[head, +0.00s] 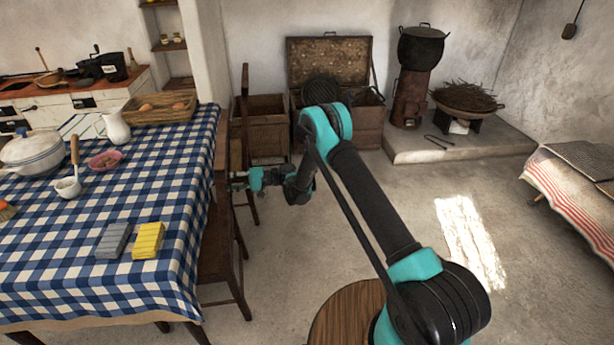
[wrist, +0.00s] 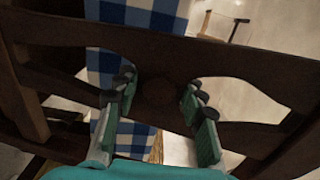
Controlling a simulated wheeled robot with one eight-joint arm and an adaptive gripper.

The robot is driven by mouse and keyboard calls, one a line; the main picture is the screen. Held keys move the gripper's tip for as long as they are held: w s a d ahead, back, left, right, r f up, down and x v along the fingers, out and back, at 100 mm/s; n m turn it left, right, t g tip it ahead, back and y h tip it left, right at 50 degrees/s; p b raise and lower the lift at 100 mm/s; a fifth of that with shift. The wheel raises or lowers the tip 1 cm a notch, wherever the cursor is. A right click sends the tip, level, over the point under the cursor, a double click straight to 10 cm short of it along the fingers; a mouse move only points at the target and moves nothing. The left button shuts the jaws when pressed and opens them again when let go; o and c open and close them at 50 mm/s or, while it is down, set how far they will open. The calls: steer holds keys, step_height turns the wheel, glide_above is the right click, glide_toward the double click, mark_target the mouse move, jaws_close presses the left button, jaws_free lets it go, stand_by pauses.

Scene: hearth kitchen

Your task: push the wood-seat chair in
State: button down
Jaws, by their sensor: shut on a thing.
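A dark brown wooden chair (head: 218,262) stands at the right side of the table (head: 150,195), its seat partly beneath the table edge. My gripper (head: 238,184) is at the chair's back in the head view. In the wrist view, my gripper (wrist: 160,100) has its fingers on either side of the middle of the dark, cut-out back rail (wrist: 160,52) and is shut on it. The blue-and-white checked cloth shows behind the rail in the wrist view.
A wooden crate (head: 266,128) and an open chest (head: 355,125) stand by the back wall. A round wooden top (head: 340,318) is near my arm.

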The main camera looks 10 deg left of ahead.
steer(key=c, duration=1.2)
jaws_free()
steer(key=shift+d+f, duration=0.1)
steer(key=shift+f, duration=0.1)
steer(key=o, duration=0.4)
steer(key=shift+r, duration=0.1)
steer(key=v, duration=1.2)
steer(key=shift+r, duration=0.1)
